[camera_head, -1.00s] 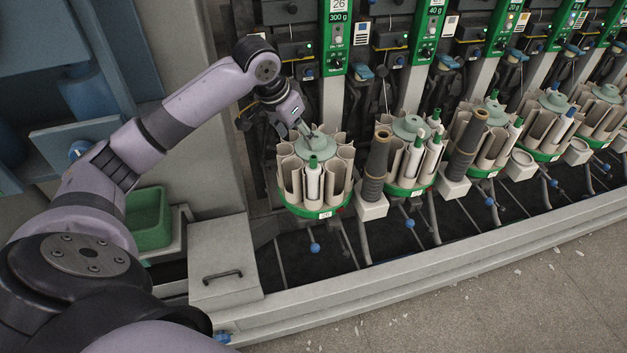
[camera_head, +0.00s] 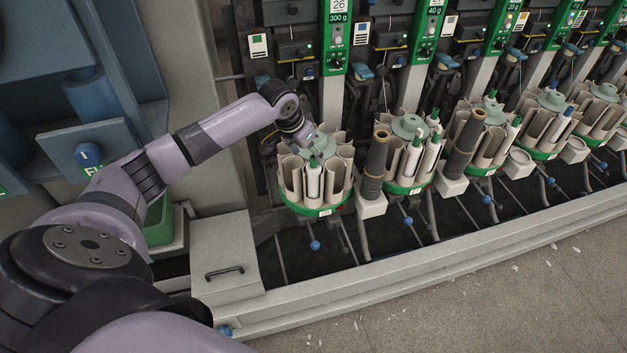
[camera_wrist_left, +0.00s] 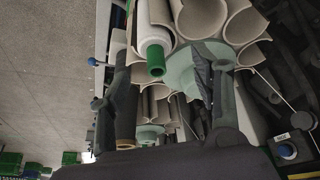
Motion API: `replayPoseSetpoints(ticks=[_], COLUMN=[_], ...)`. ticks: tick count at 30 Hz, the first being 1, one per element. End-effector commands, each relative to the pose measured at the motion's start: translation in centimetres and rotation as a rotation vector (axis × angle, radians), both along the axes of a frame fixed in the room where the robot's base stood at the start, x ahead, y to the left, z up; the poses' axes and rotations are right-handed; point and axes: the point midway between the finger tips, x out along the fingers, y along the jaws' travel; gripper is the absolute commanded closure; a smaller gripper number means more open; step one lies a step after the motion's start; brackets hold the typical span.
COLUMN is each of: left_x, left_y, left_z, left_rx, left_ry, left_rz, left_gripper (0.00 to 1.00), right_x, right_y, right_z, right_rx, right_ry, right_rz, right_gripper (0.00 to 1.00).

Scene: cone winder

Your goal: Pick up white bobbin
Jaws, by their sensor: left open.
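The white bobbin (camera_head: 313,183) with a green tip stands upright in the front of the nearest round magazine (camera_head: 318,211). It also shows in the left wrist view (camera_wrist_left: 153,22), its green end pointing toward the camera. My left gripper (camera_head: 314,150) is just above the magazine, close to the bobbin's green tip. In the left wrist view its two dark fingers (camera_wrist_left: 173,70) are apart, with the green tip and part of the pale green hub between them. The fingers do not visibly grip anything. My right gripper is not in view.
More magazines with tubes and bobbins (camera_head: 407,160) run to the right. A dark brown cone (camera_head: 375,165) stands beside the nearest magazine. A grey box with a handle (camera_head: 225,260) is at the left front. Green control posts (camera_head: 336,35) rise behind.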

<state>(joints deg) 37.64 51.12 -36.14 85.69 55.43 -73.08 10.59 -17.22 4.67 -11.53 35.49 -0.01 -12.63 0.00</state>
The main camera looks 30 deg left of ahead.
Motion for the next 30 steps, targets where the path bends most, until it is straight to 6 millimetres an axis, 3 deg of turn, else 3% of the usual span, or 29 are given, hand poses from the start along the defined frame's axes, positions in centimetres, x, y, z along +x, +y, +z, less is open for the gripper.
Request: replayPoseSetpoints(ticks=[4,9,17,30], left_x=[0.7,1.4,1.5,1.5], left_y=[-0.6,-0.6,-0.7,-0.6], left_z=[-2.0,-3.7,-4.0,-4.0], left_rx=[-0.001,0.000,0.001,0.001], left_ry=[0.004,0.002,0.001,0.001], left_rz=[0.001,0.001,-0.001,0.000], left_gripper=[0.42,0.42,0.42,0.71], right_x=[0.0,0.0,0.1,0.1], right_y=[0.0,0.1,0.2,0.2], right_z=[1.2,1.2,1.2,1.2], right_rx=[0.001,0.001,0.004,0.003], right_ry=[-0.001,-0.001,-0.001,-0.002], right_rz=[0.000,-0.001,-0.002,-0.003], right_gripper=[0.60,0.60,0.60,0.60])
